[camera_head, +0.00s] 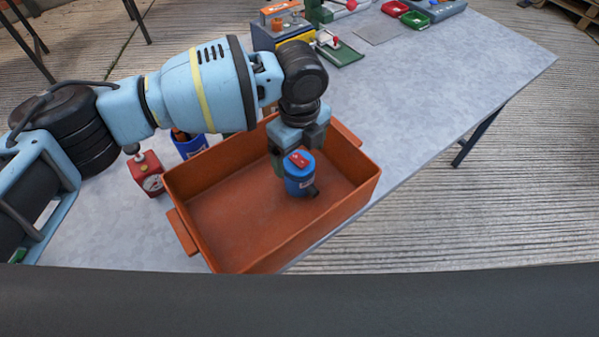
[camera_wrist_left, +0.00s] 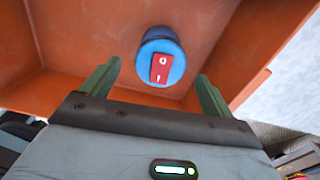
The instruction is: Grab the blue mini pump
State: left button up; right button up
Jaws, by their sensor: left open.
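The blue mini pump (camera_head: 299,180) stands in an orange bin, with a red switch on its top and a dark nozzle low on its right side. In the left wrist view the pump (camera_wrist_left: 147,57) shows its round blue top and red switch, just beyond the fingertips and between their lines. My left gripper (camera_head: 289,160) is over the bin, close behind and above the pump. Its two green fingers (camera_wrist_left: 157,82) are apart with nothing between them. In the head view the arm and wrist partly hide the fingers. My right gripper is not in view.
The orange bin (camera_head: 222,210) has raised walls around the pump and sits at the near table edge. A red gauge box (camera_head: 148,174) and a blue container (camera_head: 190,146) stand left of it. Tools and small trays lie at the back; the table's right part (camera_head: 440,90) is clear.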

aim_at(300, 159)
pick_arm(q)
jog(key=shift+f, duration=2.25)
jog(key=c, duration=1.4)
